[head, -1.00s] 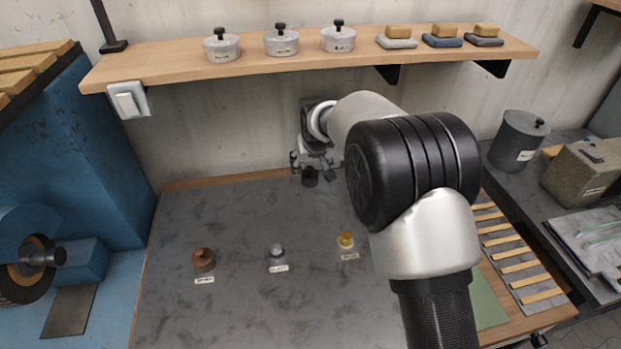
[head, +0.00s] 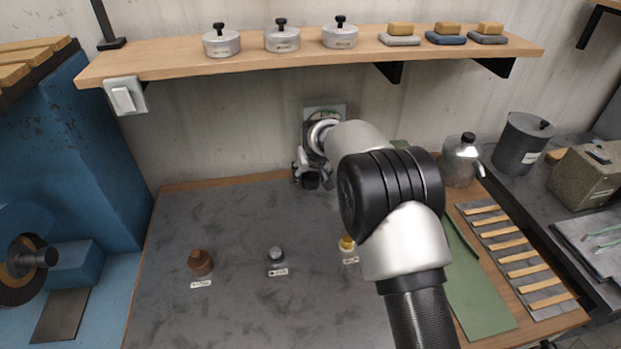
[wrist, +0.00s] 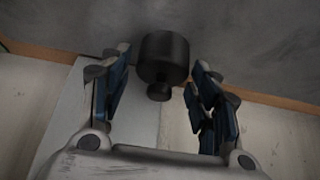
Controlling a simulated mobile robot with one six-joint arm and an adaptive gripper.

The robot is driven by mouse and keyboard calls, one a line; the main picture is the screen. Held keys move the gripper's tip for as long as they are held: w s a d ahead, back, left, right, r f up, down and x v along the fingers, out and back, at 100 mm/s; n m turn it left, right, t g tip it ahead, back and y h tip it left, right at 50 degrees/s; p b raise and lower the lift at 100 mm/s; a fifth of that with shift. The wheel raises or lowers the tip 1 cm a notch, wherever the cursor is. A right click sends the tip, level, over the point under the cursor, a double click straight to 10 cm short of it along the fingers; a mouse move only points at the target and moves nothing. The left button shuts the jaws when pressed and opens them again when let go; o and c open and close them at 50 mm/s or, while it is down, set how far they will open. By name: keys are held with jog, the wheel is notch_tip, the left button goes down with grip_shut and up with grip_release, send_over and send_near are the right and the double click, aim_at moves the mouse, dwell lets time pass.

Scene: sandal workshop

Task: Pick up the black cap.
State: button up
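The black cap (wrist: 165,58) is a dark cylinder with a small knob. In the wrist view it is between the two fingers of my gripper (wrist: 163,62), its knob towards the palm. The fingers are open, with a visible gap on the left side; the right fingertip is close to the cap, and I cannot tell whether it touches. In the head view my gripper (head: 311,176) is low over the back of the grey worktop (head: 235,225), near the wall, and mostly hides the cap there.
A brown cap (head: 200,262), a grey cap (head: 276,255) and a yellow cap (head: 347,244) stand in a row in front, each with a label. A shelf (head: 180,62) with pots is above. A metal can (head: 461,165) is at right.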

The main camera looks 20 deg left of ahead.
jog(key=c, duration=0.7)
jog(key=shift+o, duration=0.2)
